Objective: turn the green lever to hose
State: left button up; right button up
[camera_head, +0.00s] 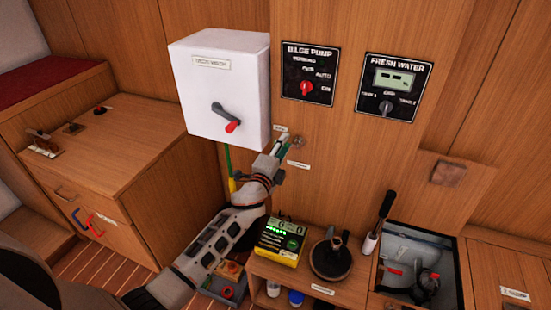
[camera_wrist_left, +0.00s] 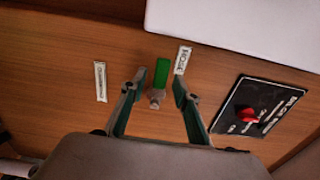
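The green lever (camera_wrist_left: 162,73) sits on a metal valve stem (camera_wrist_left: 155,97) on the wood panel, just below the white box in the head view. In the left wrist view it points up, beside the HOSE label (camera_wrist_left: 182,60). A second label (camera_wrist_left: 100,81), too blurred to read, is to the left. My left gripper (camera_head: 287,146) reaches the panel. In the left wrist view its two fingers (camera_wrist_left: 158,82) are apart, one on each side of the lever, with small gaps visible. In the head view the fingers mostly hide the lever. My right gripper is not in view.
The white box (camera_head: 220,90) with a red-tipped knob hangs just above my left gripper. The bilge pump panel (camera_head: 310,72) and fresh water panel (camera_head: 393,84) are to the right.

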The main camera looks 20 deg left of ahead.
pick_arm(q)
jog(key=s, duration=1)
jog(key=shift+s+a, duration=0.2)
jog(key=shift+s, duration=0.1)
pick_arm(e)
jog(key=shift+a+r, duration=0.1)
